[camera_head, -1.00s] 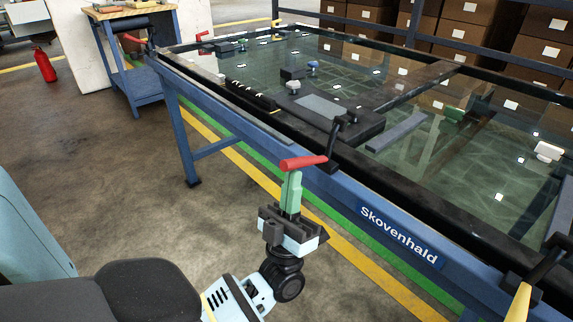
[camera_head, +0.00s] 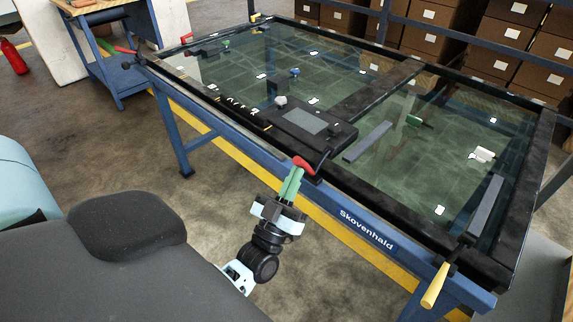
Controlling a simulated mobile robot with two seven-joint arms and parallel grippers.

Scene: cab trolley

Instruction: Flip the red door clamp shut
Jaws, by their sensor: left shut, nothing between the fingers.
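The nearest red clamp handle (camera_head: 303,164) sits at the front edge of the black-framed glass door (camera_head: 362,203), with its dark lever beside it to the right. My left gripper (camera_head: 292,178) has green fingers, closed together and pointing up. Their tips are right at the near side of the red handle, overlapping it in the picture; I cannot tell whether they touch. Nothing is held between them. The fingers partly hide the clamp's base. My right gripper is out of view.
The blue trolley frame (camera_head: 365,229) carries the door. More red handles (camera_head: 186,38) show at the far left.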

